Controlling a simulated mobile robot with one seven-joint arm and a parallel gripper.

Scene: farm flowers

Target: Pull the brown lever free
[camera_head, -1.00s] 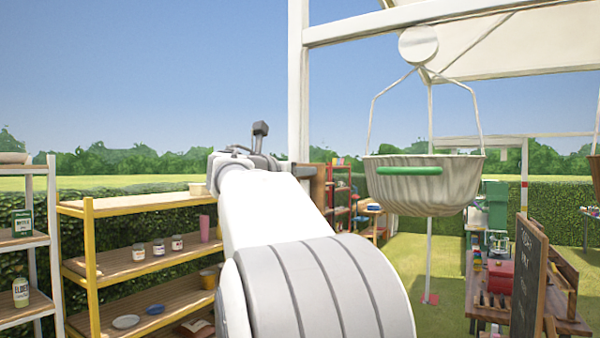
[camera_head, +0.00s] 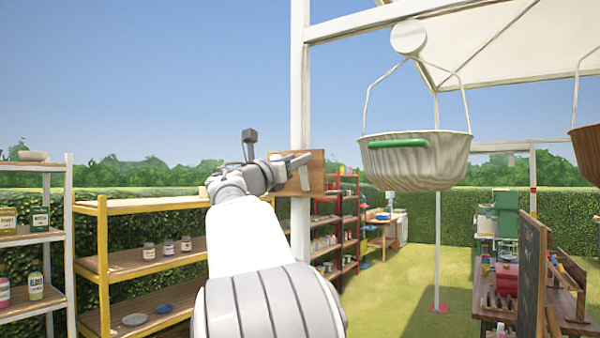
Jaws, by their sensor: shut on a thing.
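My gripper (camera_head: 275,174) is at the white post, close against a brown wooden panel (camera_head: 315,172). The panel is in front of the post at the end of my arm. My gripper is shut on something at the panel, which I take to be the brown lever. The lever cannot be told apart clearly from the panel, and the fingertips partly hide that spot. A pale grey bar shows across the panel's face at the gripper.
The white post (camera_head: 300,80) stands just behind the panel. A hanging basket (camera_head: 420,165) with a green handle is to the right. A yellow shelf (camera_head: 103,260) with jars is at the left. A chalkboard (camera_head: 531,275) and workbench stand at the right, with open grass between.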

